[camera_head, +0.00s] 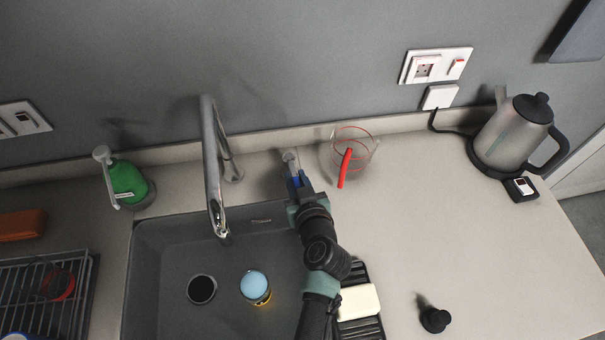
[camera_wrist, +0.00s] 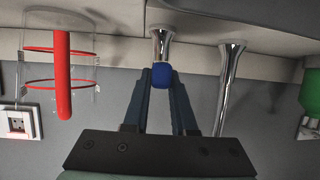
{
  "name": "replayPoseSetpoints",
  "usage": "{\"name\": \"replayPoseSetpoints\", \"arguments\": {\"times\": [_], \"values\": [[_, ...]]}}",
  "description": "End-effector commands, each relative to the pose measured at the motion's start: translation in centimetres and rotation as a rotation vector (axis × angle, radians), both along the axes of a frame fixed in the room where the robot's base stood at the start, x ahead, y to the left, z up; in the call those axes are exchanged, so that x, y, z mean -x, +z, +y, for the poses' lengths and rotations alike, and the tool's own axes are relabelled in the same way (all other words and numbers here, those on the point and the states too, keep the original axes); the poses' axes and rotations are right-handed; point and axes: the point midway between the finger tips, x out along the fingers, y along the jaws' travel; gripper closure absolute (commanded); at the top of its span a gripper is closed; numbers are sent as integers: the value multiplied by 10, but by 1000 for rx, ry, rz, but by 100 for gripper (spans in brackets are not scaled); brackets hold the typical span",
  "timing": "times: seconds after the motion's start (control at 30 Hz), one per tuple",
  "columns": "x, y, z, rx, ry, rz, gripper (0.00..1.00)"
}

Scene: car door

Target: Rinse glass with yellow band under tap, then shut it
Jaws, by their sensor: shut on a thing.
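The glass with the yellow band (camera_head: 257,291) stands in the grey sink (camera_head: 170,240), right of the drain; its top looks light blue. The chrome tap (camera_head: 212,160) arches over the sink, its spout end left of and behind the glass. No water stream shows. The tap's handle (camera_head: 290,158) is a separate chrome post behind the sink, with a blue tip in the wrist view (camera_wrist: 160,74). My gripper (camera_head: 297,182) is shut on this blue tip, one finger on each side in the wrist view (camera_wrist: 160,88). My forearm passes over the sink's right part.
A clear jug (camera_head: 362,155) with red bands and handle stands right of the tap handle. A green soap bottle (camera_head: 128,184) stands left of the tap, a kettle (camera_head: 515,135) far right. A soap bar (camera_head: 359,301), black stopper (camera_head: 435,319) and dish rack (camera_head: 45,300) are nearer.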

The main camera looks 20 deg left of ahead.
Motion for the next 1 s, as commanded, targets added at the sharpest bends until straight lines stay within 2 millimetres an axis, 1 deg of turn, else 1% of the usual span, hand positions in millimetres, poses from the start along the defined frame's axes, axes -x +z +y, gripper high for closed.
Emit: {"name": "replayPoseSetpoints", "arguments": {"times": [0.03, 0.2, 0.57, 0.6, 0.73, 0.77, 1.0], "values": [[3, 1, 2, 3, -25, 6, 100], [6, 1, 5, 2, -89, 2, 100], [6, -1, 6, -1, -102, 0, 100], [6, -1, 6, -1, -102, 0, 72], [5, -1, 6, -2, -101, 0, 48], [5, -1, 6, -2, -101, 0, 45], [5, 0, 6, -2, -101, -1, 45]]}}
